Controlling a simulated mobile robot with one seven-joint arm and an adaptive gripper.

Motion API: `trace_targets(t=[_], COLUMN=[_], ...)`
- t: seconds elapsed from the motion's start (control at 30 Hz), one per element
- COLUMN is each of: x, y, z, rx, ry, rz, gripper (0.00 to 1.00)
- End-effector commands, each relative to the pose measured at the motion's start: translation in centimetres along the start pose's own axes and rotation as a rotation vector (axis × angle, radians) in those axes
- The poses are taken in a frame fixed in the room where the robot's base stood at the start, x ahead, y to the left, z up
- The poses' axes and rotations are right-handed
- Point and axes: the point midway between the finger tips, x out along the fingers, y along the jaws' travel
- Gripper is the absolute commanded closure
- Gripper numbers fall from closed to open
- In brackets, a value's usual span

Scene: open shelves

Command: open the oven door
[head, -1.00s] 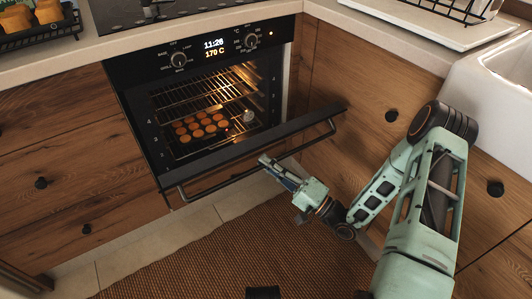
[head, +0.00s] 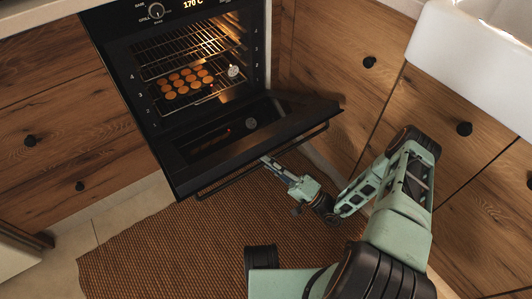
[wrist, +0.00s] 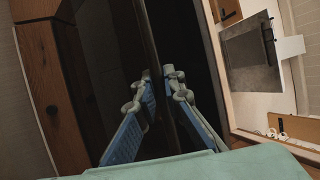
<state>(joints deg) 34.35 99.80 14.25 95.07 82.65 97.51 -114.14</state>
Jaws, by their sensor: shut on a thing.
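The black oven (head: 143,105) stands lit inside at the back of the head view. Its door (head: 183,168) is hinged at the bottom and hangs partly open, tilted outward over the floor. The door's bar handle (head: 232,180) runs along its outer edge. My gripper (head: 267,161) is shut on the middle of this handle, with the arm reaching in from the right. In the wrist view the blue-padded fingers (wrist: 158,82) close at the dark door edge. The grip on the bar itself is mostly hidden there.
A rack with round cookies (head: 186,83) is inside the oven. Wooden drawers (head: 60,95) flank the left, and wooden cabinets (head: 335,70) with a white sink (head: 480,60) the right. A brown woven rug (head: 150,235) covers the floor before the oven.

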Motion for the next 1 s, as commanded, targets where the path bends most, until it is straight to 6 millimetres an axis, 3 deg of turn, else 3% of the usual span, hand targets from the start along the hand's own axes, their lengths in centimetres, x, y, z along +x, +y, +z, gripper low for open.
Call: trace_targets(t=[0.63, 0.67, 0.8, 1.0], x=[-0.54, -0.54, -0.55, -0.53], y=[0.74, 0.74, 0.73, 0.70], z=[0.00, 0.00, 0.04, 0.11], rx=[-0.013, -0.013, -0.012, -0.011], ry=[0.004, 0.004, 0.003, 0.002], rz=[-0.023, -0.023, -0.023, -0.024], gripper=[1.00, 0.89, 0.74, 0.73])
